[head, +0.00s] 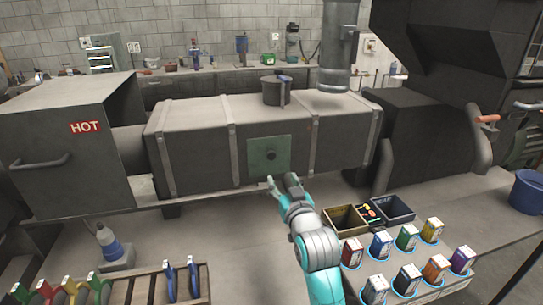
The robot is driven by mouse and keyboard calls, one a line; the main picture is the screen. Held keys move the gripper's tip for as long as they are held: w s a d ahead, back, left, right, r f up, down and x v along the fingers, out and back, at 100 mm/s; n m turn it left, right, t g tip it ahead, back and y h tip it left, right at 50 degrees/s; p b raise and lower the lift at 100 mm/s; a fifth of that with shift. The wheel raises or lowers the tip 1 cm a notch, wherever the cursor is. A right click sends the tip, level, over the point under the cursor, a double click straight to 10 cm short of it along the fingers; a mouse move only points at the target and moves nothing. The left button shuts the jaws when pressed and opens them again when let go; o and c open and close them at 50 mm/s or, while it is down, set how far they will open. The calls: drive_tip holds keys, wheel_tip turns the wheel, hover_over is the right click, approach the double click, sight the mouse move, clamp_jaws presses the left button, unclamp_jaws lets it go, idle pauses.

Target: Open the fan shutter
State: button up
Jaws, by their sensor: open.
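A green square plate (262,158) with a dark round knob (271,155) sits on the front of a long dark metal housing (195,150). I cannot tell for sure whether this plate is the fan shutter. A short dark cylinder (271,91) with a blue-grey upright handle (285,90) stands on top of the housing. My gripper (272,182) is open and empty, just below the plate's lower edge in the picture. I cannot tell how far in front of the plate it is. My arm comes up from the lower right.
A box marked HOT (70,140) stands left, a vertical duct (338,50) above right. Two bins (345,220) and several coloured boxes (409,280) fill the lower right. A wooden rack (140,290) with coloured tools lies lower left. A blue bucket (527,192) stands far right.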

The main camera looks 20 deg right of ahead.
sight(272, 156)
drive_tip(key=w, duration=0.4)
drive_tip(key=w+r, duration=0.1)
drive_tip(key=w, duration=0.6)
drive_tip(key=shift+w+r, duration=0.15)
drive_tip(key=shift+w, duration=0.2)
clamp_jaws()
